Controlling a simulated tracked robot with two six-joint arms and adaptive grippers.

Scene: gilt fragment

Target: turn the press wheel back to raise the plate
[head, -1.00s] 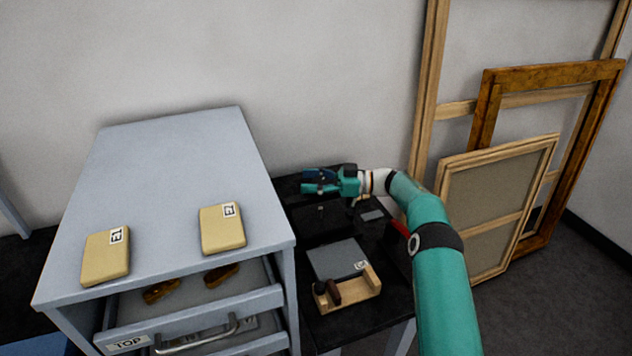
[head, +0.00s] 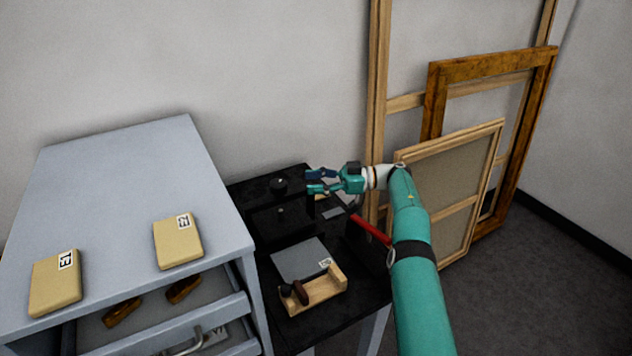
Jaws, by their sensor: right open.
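A black press (head: 281,224) stands at the back of the dark bench, beside the drawer cabinet. A small dark round part (head: 278,185) shows on its top at the back; I cannot tell for sure whether it is the press wheel. The plate and its height cannot be made out against the black body. My right gripper (head: 309,181) is open and empty, its fingers pointing left, just right of the round part and apart from it in the picture. My left gripper is out of view.
A red handle (head: 371,230) slants beside my right forearm. A grey slab (head: 300,258) and a wooden holder (head: 315,296) lie at the bench front. The grey cabinet (head: 125,180) bears two tan blocks; its top drawer is open. Frames (head: 450,140) lean on the wall.

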